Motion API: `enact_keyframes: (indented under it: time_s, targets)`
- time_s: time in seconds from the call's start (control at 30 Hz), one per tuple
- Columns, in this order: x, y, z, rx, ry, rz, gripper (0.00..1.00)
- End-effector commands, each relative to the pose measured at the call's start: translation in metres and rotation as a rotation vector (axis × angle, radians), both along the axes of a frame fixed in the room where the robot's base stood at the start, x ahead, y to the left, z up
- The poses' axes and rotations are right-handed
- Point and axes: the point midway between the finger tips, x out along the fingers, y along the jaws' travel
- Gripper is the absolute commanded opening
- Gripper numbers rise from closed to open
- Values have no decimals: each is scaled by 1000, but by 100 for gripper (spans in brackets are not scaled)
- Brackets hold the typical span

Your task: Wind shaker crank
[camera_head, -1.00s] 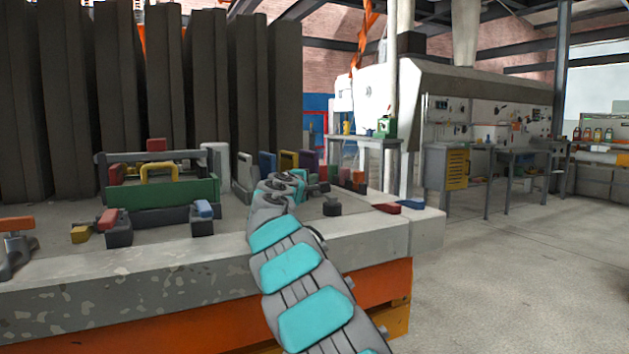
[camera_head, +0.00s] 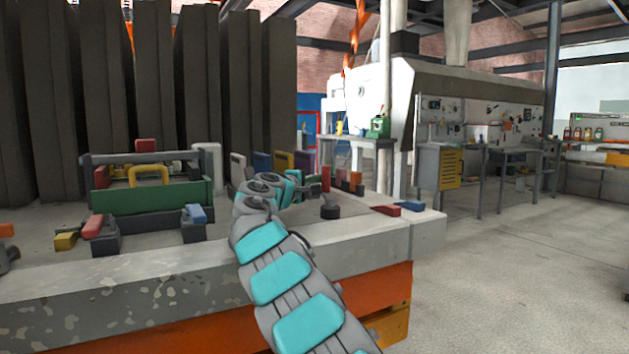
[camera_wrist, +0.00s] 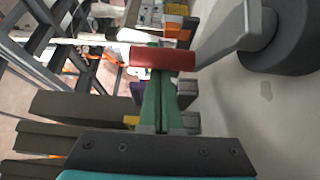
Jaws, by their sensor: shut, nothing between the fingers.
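The crank shows in the wrist view as a red cylindrical handle (camera_wrist: 140,57) on a grey lever arm (camera_wrist: 228,42) that runs right to a dark grey round hub (camera_wrist: 290,45). In the head view the hub (camera_head: 330,212) is a small dark knob on the table, right of my gripper (camera_head: 318,189). In the wrist view my gripper (camera_wrist: 158,48) has its green fingers shut together and empty. The red handle crosses in front of the fingers near their tips and hides part of them. I cannot tell whether they touch.
The concrete-coloured table (camera_head: 140,285) carries a green block with a yellow handle (camera_head: 150,172) at left and several coloured blocks behind my gripper. A red wedge (camera_head: 386,210) and a blue wedge (camera_head: 409,206) lie at the right corner. Tall dark panels (camera_head: 150,90) stand behind. Open floor (camera_head: 520,260) lies right.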

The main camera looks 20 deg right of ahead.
Motion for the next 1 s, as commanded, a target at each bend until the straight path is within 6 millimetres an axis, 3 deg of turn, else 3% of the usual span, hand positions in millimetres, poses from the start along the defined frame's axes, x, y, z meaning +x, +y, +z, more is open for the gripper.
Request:
enact_keyframes:
  time_s: [0.7,1.0]
  targets:
    - [-5,-34,1,-1,-1,2,0]
    - [-6,-39,0,0,1,0,0]
